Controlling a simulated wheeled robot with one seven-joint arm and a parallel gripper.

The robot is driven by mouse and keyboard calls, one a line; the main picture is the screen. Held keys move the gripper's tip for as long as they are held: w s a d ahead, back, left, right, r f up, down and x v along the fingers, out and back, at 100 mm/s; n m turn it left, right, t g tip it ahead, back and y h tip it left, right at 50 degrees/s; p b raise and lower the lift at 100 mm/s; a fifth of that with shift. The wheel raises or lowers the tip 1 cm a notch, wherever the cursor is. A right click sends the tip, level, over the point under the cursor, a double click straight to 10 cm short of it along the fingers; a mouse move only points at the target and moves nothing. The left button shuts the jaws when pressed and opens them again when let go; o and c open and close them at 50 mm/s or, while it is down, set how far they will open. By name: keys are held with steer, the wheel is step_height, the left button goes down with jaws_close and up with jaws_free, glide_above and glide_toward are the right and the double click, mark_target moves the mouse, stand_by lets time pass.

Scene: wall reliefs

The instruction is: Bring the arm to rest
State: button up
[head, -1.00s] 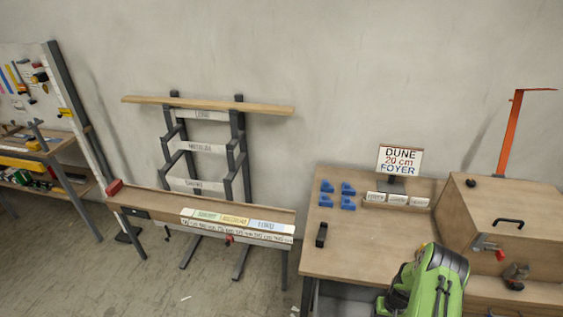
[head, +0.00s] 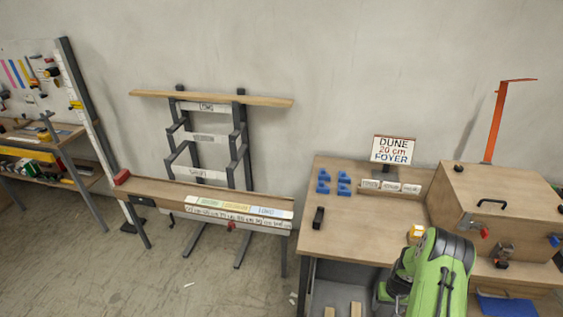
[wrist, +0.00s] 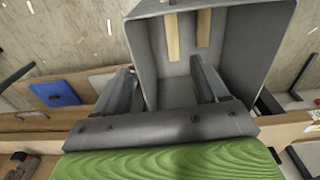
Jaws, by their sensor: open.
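My gripper (wrist: 165,82) is open in the wrist view, its two grey fingers apart with nothing between them. Beyond the fingertips is a grey bin (wrist: 268,35) holding wooden strips (wrist: 172,38); I cannot tell the gap to it. In the head view my green arm (head: 440,275) is folded low at the right, in front of the workbench (head: 345,235). My fingers are hidden there.
The bench carries blue blocks (head: 323,182), a black item (head: 318,217), a yellow box (head: 416,233), a sign (head: 393,150) and a wooden box (head: 500,210). A wood rack (head: 240,155) stands left, behind a narrow table (head: 160,190).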

steer(key=w+a+r+n+t+b, duration=0.1)
steer(key=w+a+r+b, duration=0.15)
steer(key=r, duration=0.75)
steer(key=w+a+r+t+b, duration=0.1)
steer(key=a+r, duration=0.3)
steer(key=r, duration=0.7)
steer(key=s+a+r+t+h+b, duration=0.1)
steer(key=s+a+r, duration=0.3)
steer(key=r, duration=0.2)
steer(key=s+a+r+b, duration=0.2)
steer(key=s+a+r, duration=0.15)
steer(key=r, duration=0.25)
steer(key=s+a+b, duration=0.1)
steer(key=s+a, duration=0.1)
steer(key=s, duration=0.4)
steer(key=s+a+r+n+t+b, duration=0.1)
steer(key=s+a, duration=0.2)
steer(key=s, duration=0.3)
steer(key=s+a+r+t+y+b, duration=0.1)
steer(key=s+a, duration=0.2)
steer(key=s, duration=0.3)
steer(key=shift+a+r+n, duration=0.2)
steer(key=shift+a+n, duration=0.05)
steer(key=shift+n, duration=0.15)
steer(key=shift+s, duration=0.1)
